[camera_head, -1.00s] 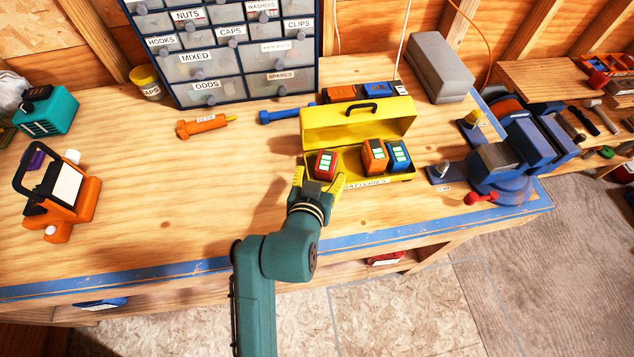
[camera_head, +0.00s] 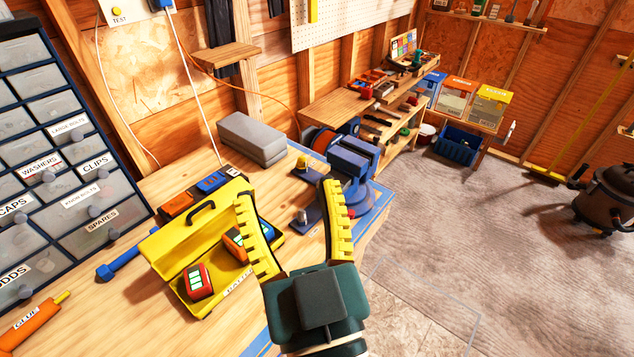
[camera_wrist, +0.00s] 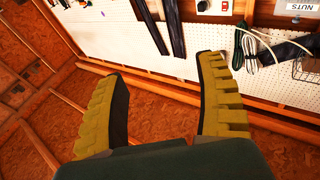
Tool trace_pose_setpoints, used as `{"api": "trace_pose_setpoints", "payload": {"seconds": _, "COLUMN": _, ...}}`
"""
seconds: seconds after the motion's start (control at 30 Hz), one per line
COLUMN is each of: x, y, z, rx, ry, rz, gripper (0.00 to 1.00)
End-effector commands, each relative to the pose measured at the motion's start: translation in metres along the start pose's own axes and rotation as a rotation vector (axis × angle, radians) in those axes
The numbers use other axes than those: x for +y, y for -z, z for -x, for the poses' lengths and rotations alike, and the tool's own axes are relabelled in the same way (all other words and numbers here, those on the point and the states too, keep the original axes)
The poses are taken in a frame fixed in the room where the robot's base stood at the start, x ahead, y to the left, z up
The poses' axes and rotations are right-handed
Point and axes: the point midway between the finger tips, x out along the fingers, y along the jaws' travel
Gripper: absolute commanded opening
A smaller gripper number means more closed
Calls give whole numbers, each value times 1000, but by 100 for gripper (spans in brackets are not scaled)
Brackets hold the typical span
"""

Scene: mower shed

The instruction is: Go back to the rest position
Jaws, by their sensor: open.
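My gripper (camera_head: 297,230) is open and empty, with its two yellow toothed fingers spread apart. It is raised in front of the bench edge in the head view, and it hides part of the yellow battery box. In the wrist view my gripper (camera_wrist: 165,105) has only the pegboard wall and brown wood panelling beyond it. The yellow box (camera_head: 165,240) stands open on the bench. A red battery (camera_head: 197,281) sits in its left part, and an orange battery (camera_head: 235,243) and a blue one sit partly hidden behind my left finger.
A blue vise (camera_head: 352,165) stands at the bench corner, just behind my right finger. A grey case (camera_head: 250,138), a charger row (camera_head: 205,192) and a drawer cabinet (camera_head: 70,190) are on the bench. Open floor (camera_head: 450,235) lies to the right, with a dark shop vacuum (camera_head: 608,200).

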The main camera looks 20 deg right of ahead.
Motion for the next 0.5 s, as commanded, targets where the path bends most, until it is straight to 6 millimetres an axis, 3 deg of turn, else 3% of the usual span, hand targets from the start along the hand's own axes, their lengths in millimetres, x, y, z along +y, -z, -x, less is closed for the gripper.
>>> {"api": "trace_pose_setpoints", "payload": {"seconds": 0.03, "x": 14, "y": 22, "z": 8, "rx": 57, "ry": -22, "rz": 15, "gripper": 71}}
{"api": "trace_pose_setpoints", "payload": {"seconds": 0.1, "x": 23, "y": 40, "z": 15, "rx": 104, "ry": -36, "rz": 30, "gripper": 71}}
{"api": "trace_pose_setpoints", "payload": {"seconds": 0.43, "x": 25, "y": 46, "z": 18, "rx": 120, "ry": -39, "rz": 36, "gripper": 71}}
{"api": "trace_pose_setpoints", "payload": {"seconds": 0.5, "x": 25, "y": 59, "z": 15, "rx": 120, "ry": -39, "rz": 35, "gripper": 71}}
